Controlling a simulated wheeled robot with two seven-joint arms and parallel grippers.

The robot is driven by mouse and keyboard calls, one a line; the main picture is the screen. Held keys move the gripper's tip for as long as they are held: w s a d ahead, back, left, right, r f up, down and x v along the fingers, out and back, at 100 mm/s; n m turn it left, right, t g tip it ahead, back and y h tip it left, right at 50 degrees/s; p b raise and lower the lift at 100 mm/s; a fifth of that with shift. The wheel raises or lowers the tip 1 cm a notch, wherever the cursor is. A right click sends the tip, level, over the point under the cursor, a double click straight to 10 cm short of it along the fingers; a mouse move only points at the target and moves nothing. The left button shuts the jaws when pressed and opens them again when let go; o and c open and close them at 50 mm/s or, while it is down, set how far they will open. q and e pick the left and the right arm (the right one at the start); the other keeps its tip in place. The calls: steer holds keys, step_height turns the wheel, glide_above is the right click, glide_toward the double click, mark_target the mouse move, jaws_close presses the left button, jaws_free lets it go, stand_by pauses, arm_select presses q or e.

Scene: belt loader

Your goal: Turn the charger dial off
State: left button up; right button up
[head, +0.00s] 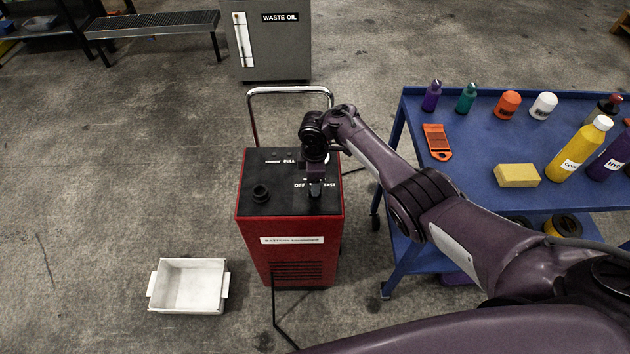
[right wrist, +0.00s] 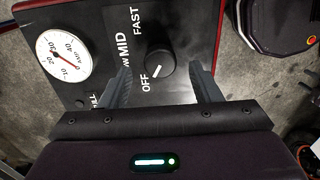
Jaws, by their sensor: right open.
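The red battery charger (head: 290,241) stands on the floor in the middle of the head view, with a black top panel. Its black round dial (right wrist: 161,66) shows in the right wrist view beside the labels OFF, MID and FAST. The dial's white mark points down-left, toward OFF. My right gripper (head: 315,190) is over the charger's panel and hides the dial in the head view. In the right wrist view its two fingers (right wrist: 164,82) are apart, one on each side of the dial's near side, with gaps to it. My left gripper is out of view.
A round gauge (right wrist: 63,54) is on the panel, and a chrome handle (head: 290,89) rises behind. A blue cart (head: 470,187) with bottles and a yellow sponge (head: 517,175) stands right. A white tray (head: 190,286) lies on the floor left. A grey waste oil cabinet (head: 270,50) is behind.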

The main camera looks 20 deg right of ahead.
step_height(320, 180, up, 5)
steer(key=shift+r+p, duration=0.15)
steer(key=shift+p, duration=0.3)
